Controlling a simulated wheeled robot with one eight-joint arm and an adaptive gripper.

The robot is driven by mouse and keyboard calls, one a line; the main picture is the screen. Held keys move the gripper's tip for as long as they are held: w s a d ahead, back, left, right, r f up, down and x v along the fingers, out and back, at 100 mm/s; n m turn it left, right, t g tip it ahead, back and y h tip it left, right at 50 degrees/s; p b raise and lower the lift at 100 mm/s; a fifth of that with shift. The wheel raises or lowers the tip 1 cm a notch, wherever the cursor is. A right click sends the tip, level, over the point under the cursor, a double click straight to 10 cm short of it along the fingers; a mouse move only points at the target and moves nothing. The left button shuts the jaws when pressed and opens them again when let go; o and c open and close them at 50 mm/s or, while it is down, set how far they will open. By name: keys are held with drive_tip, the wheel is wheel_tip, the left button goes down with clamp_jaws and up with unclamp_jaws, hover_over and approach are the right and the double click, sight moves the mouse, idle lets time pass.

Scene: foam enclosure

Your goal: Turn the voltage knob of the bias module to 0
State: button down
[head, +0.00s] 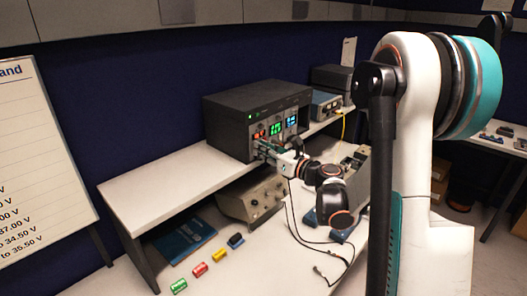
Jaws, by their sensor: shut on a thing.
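A dark instrument box (228,115) stands on the raised shelf in the head view, its front panel showing a red display (260,134), a green display (276,129) and a pale blue display (291,121). My gripper (263,148) is at the lower left of that front panel, just under the red display. It is shut on a knob there, which the fingers hide. Which module the knob belongs to, and its pointer and scale, cannot be read. The display digits are too small to read.
A smaller instrument (325,104) stands right of the box. Another instrument (252,198) sits under the shelf (165,190). A whiteboard (40,160) stands at left.

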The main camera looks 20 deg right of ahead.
drive_tip(key=shift+n+b, duration=1.35)
drive_tip(key=shift+n, duration=1.35)
drive_tip(key=c, duration=1.8)
unclamp_jaws()
drive_tip(key=shift+c, duration=0.2)
drive_tip(key=v, duration=1.2)
drive_tip(key=shift+f, duration=0.15)
